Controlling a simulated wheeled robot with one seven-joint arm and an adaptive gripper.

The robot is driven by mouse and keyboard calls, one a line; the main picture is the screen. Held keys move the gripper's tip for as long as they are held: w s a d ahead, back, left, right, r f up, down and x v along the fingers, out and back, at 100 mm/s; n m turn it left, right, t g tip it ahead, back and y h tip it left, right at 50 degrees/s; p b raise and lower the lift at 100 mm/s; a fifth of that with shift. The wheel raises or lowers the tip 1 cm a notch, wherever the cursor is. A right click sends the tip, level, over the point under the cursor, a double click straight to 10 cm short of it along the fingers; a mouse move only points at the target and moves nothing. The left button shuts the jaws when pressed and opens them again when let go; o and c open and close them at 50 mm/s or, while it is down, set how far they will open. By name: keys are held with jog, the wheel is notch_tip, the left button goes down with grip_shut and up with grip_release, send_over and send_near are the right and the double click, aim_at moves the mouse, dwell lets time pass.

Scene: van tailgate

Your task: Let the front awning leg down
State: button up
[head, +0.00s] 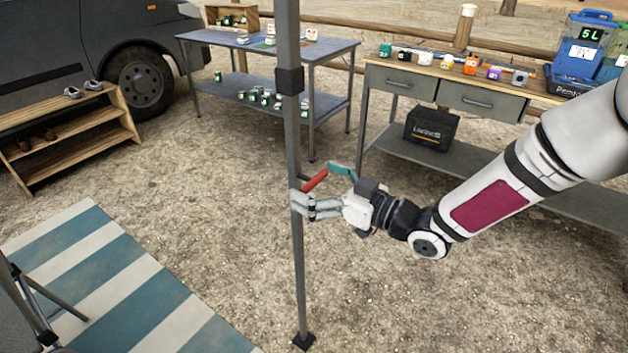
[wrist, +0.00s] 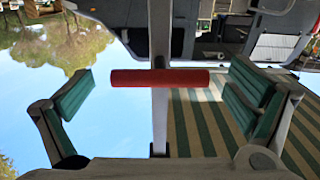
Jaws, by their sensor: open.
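The front awning leg (head: 296,240) is a grey upright pole with a dark collar (head: 289,80) high on it and a dark square foot (head: 303,341) at its lower end. I cannot tell whether the foot touches the ground. A red handle (head: 315,181) sticks out from the leg. My gripper (head: 316,187) is open at the handle. In the wrist view the handle (wrist: 160,77) lies crosswise between the spread green-padded fingers of my gripper (wrist: 160,95), with a gap on each side. The leg (wrist: 160,45) passes behind the handle.
A blue-topped table (head: 325,48) stands behind the leg. A striped mat (head: 110,280) and wooden shoe rack (head: 65,130) are at left. Gravel around the foot is clear.

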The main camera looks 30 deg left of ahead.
jog(key=d, duration=1.1)
jog(key=shift+s+d, duration=0.25)
jog(key=shift+s, duration=0.2)
